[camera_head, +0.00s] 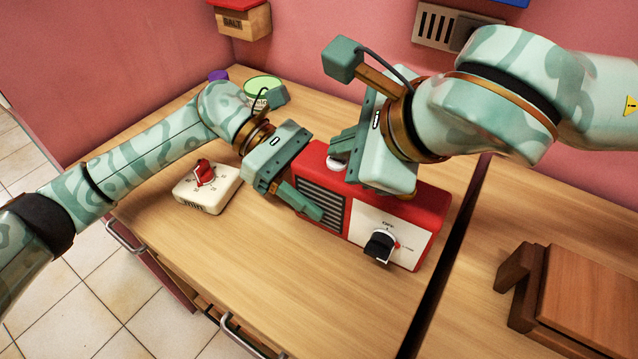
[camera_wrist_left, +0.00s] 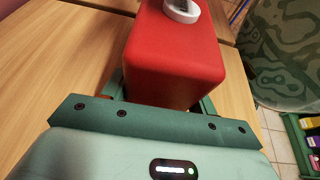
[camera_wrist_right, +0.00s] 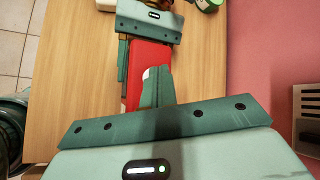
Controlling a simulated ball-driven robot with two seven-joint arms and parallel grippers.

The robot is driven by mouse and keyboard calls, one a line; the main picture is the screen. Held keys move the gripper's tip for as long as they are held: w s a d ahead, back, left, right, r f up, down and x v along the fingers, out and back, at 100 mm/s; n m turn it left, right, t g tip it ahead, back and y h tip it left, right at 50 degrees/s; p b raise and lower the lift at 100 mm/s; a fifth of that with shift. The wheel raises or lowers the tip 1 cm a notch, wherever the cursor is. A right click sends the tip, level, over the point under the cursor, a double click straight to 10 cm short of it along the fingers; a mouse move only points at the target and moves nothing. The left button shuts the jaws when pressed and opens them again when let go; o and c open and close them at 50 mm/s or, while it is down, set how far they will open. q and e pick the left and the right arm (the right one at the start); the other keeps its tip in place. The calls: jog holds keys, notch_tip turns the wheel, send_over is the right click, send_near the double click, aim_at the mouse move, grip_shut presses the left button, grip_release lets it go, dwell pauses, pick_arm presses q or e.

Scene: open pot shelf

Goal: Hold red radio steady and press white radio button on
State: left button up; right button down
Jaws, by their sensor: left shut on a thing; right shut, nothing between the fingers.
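The red radio (camera_head: 422,203) stands on the wooden counter, with a dark speaker grille, a white front panel and a black knob (camera_head: 380,246). My left gripper (camera_head: 300,190) is shut on the radio's left end, its fingers on front and back; the left wrist view shows the red body (camera_wrist_left: 175,60) between them. The white button (camera_head: 337,162) sits on the radio's top near the left end; it also shows in the left wrist view (camera_wrist_left: 182,10). My right gripper (camera_head: 345,160) is shut and empty, its fingertips just above or at the button; contact cannot be told.
A white timer with a red knob (camera_head: 205,187) stands on the counter at left. A green-lidded jar (camera_head: 262,90) is behind. A wooden stand (camera_head: 570,290) is at right, beyond a dark gap (camera_head: 450,270). The front counter is clear.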

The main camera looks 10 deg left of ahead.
aim_at(345, 165)
jog(key=shift+f, duration=0.2)
dwell(0.5)
jog(key=shift+r, duration=0.55)
jog(key=shift+r, duration=3)
pick_arm(q)
jog(key=o, duration=1.6)
jog(key=shift+c, duration=0.2)
